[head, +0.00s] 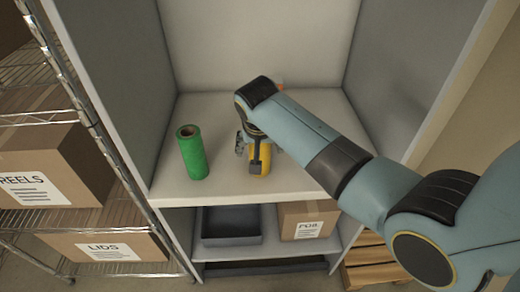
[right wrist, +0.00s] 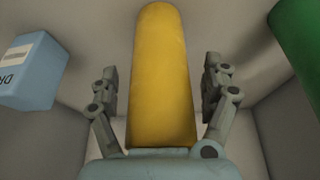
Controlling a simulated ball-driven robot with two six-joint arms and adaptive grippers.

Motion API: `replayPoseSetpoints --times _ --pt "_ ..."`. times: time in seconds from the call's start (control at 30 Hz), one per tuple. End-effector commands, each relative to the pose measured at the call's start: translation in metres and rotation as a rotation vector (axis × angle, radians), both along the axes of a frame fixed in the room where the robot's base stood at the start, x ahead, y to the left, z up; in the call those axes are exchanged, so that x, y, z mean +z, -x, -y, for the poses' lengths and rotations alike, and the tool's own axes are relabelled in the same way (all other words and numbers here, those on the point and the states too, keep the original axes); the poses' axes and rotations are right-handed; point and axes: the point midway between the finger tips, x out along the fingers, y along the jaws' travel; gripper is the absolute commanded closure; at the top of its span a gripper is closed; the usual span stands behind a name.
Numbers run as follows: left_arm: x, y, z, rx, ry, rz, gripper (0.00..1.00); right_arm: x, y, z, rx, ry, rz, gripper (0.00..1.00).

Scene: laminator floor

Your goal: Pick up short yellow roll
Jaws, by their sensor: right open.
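A short yellow roll (head: 260,162) stands upright on the cabinet's upper shelf in the head view, partly hidden behind my right gripper and wrist. In the right wrist view the yellow roll (right wrist: 162,75) lies between the two fingers of my right gripper (right wrist: 160,90). The fingers are open, with a visible gap on each side of the roll. In the head view my right gripper (head: 249,152) is at the roll, pointing down along it. My left gripper is not in view.
A green roll (head: 191,153) stands on the same shelf to the left; its edge shows in the right wrist view (right wrist: 298,35). A blue-grey box with lettering (right wrist: 32,72) shows there too. Below are a dark tray (head: 231,239) and a carton (head: 308,206). Cabinet walls (head: 107,100) flank the shelf.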

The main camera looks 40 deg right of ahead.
Motion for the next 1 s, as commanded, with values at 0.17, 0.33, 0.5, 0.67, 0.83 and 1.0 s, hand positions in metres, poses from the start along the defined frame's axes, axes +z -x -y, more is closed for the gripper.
replayPoseSetpoints --times 0.17,0.33,0.5,0.67,0.83,1.0 --pt "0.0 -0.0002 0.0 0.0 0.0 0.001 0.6 0.0001 0.0003 -0.0001 0.0 -0.001 -0.001 0.29" --pt "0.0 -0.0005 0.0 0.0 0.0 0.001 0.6 0.0 0.0005 -0.0002 0.001 0.0 -0.002 0.51" --pt "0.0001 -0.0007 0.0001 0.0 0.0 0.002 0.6 -0.0003 0.0008 -0.0003 0.001 0.0 -0.002 0.73" --pt "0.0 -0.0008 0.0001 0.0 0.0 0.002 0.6 -0.0006 0.001 -0.0006 0.001 -0.002 -0.003 0.9" --pt "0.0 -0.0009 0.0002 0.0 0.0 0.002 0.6 -0.0003 0.0007 -0.0009 0.0 -0.002 -0.001 0.9" --pt "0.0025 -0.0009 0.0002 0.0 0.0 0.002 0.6 0.002 0.0003 -0.0007 0.0 -0.003 -0.002 0.9"
